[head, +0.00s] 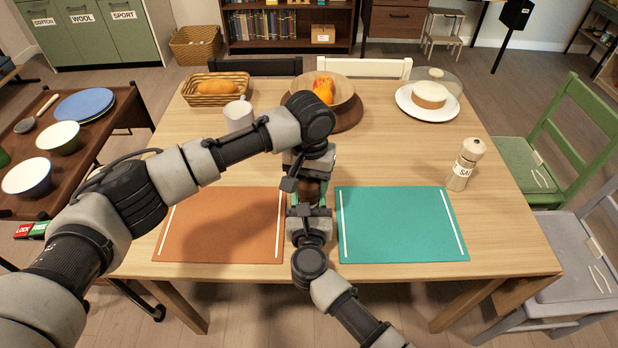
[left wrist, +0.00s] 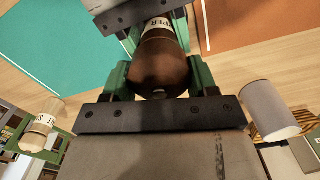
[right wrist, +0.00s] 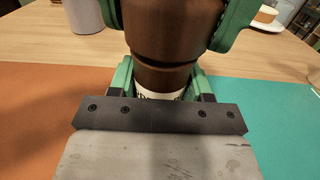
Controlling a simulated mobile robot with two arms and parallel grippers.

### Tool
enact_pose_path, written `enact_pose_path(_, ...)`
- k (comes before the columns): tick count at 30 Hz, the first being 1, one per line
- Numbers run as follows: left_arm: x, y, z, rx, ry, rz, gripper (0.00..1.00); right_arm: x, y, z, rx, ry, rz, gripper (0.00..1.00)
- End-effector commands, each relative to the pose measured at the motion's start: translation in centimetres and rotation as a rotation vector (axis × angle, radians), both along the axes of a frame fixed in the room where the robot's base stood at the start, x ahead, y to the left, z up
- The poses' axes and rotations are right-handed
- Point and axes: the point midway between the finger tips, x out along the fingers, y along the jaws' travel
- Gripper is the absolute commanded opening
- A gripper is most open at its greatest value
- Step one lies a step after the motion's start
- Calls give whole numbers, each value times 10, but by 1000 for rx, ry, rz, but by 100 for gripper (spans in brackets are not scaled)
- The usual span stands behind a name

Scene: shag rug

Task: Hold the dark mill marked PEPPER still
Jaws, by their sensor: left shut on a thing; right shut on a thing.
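The dark brown mill (head: 312,190) is mostly hidden between my two grippers in the head view, over the gap between the two placemats. The mill's base is hidden.
An orange placemat (head: 222,225) lies left, a teal one (head: 402,225) right. A light salt mill (head: 464,165) stands at the right.

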Motion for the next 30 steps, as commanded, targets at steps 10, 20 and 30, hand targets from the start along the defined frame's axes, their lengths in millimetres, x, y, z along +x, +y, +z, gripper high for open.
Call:
enact_pose_path(10,-1,-2,1,-2,-1,-320,35,0,0,-1,0,2,0,20)
enact_pose_path(20,-2,-3,1,-3,-1,-616,35,0,0,-1,0,2,0,20)
enact_pose_path(30,-2,-3,1,-1,-2,-821,35,0,0,-1,0,2,-1,20)
